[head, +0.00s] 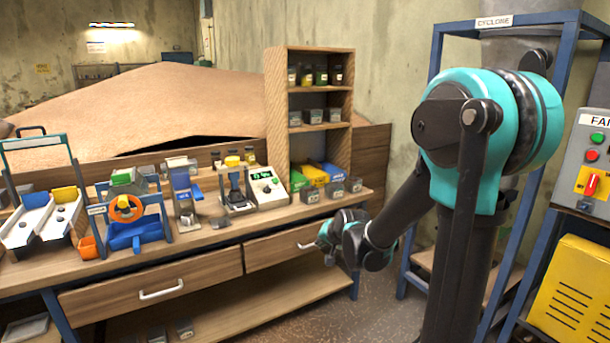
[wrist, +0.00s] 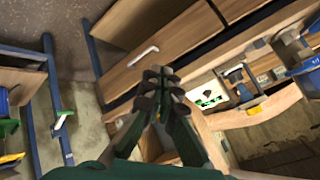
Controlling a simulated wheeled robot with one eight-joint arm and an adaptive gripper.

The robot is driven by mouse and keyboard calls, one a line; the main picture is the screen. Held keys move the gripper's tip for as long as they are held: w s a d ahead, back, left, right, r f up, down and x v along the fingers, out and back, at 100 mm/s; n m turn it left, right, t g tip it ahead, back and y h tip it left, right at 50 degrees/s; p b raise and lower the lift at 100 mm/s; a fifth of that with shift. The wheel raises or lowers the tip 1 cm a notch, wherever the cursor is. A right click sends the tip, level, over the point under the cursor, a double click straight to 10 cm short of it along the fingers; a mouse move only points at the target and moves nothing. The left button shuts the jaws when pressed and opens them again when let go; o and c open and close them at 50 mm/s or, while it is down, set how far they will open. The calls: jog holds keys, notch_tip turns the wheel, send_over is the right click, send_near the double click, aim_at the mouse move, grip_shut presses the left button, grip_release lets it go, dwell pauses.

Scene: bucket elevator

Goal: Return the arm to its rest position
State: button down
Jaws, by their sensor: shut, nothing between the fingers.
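My teal and black arm fills the right side of the head view, its forearm reaching down and left toward the bench. My gripper (wrist: 160,82) points away from the wrist camera in the wrist view. Its fingers are closed together with nothing between them. In the head view the wrist end of my arm is near the right end of the bench, in front of the right drawer, and the fingertips are hard to make out there. The right drawer (head: 290,249) has a pale handle (head: 308,245) close to my wrist. In the wrist view a drawer handle (wrist: 143,55) shows beyond the fingers.
The wooden bench (head: 215,234) holds several small devices, including a scale (head: 266,186). A shelf unit (head: 308,130) with jars stands behind. Open floor (head: 330,310) lies below my wrist.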

jog(key=s+d+f+n+g+h, duration=0.1)
jog(key=s+d, duration=0.3)
jog(key=s, duration=0.4)
jog(key=s+d+f+n+g+h, duration=0.1)
jog(key=s+d+f+n+g, duration=0.1)
jog(key=s+d, duration=0.3)
jog(key=s+d+f+n+g+h, duration=0.1)
jog(key=s+d+f, duration=0.3)
jog(key=s, duration=0.8)
jog(key=shift+s+d, duration=0.35)
jog(key=shift+d, duration=0.1)
